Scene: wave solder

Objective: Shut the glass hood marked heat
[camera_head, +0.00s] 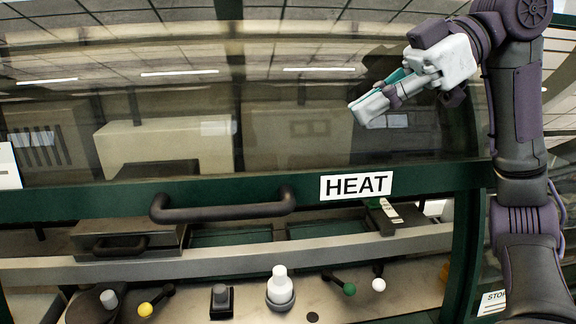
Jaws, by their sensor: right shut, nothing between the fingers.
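The glass hood (290,135) is a wide, reflective pane with a dark green lower frame. A white label (356,185) reading HEAT is on that frame. A dark bar handle (222,206) is fixed to the frame left of the label. A gap shows between the frame and the grey rail below, so the hood looks partly raised. My right gripper (362,106) is shut and empty, in front of the glass, above the label and up to the right of the handle. My left gripper is not in view.
Below the hood runs a grey rail (340,249). The panel under it carries a white knob (280,284), a yellow-tipped lever (147,308), a green-tipped lever (348,288) and other controls. A dark box with a handle (120,246) sits at left behind the rail. A green post (463,250) stands at right.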

